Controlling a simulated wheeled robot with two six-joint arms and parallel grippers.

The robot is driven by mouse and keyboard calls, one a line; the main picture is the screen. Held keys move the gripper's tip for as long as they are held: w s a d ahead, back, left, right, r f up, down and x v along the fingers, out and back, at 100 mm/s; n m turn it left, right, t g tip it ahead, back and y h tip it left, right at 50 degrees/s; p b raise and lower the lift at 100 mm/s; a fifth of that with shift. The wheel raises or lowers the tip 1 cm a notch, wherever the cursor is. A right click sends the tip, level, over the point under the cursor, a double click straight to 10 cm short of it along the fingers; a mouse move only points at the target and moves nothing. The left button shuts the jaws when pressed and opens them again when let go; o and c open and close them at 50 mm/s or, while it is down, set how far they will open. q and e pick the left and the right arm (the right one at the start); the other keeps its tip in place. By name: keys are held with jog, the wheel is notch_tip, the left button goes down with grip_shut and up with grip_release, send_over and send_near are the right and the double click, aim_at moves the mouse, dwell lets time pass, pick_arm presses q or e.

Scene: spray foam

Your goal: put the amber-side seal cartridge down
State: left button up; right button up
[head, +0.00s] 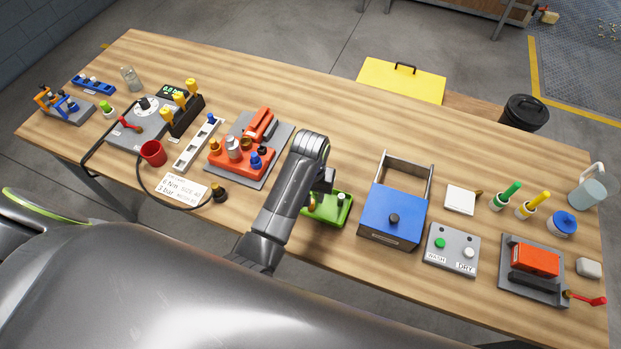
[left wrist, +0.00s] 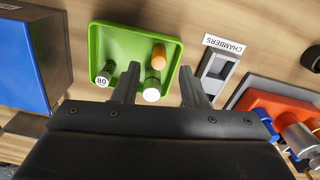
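The amber cartridge (left wrist: 158,57) is in the green tray (left wrist: 172,32), between my left fingertips and apart from both. A white-topped cylinder (left wrist: 151,94) stands just nearer in the tray. A dark green cylinder (left wrist: 105,75) by a tag reading 80 is at the tray's left. My left gripper (left wrist: 158,72) is open over the tray, with nothing held. In the head view my left arm partly covers the green tray (head: 335,212) and hides most of its contents. My right gripper is not in view.
A blue box (head: 392,215) with a metal frame stands right of the tray. A red fixture (head: 240,150) on a grey plate is left. A CHAMBERS label (left wrist: 224,44) and grey slotted part (left wrist: 216,72) sit beside the tray. The table's back middle is clear.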

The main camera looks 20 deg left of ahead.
pick_arm(q)
notch_tip(320, 180, up, 9)
jog(key=p, duration=0.1)
jog(key=shift+f, duration=0.15)
jog(key=shift+a+f, duration=0.1)
dwell(0.5)
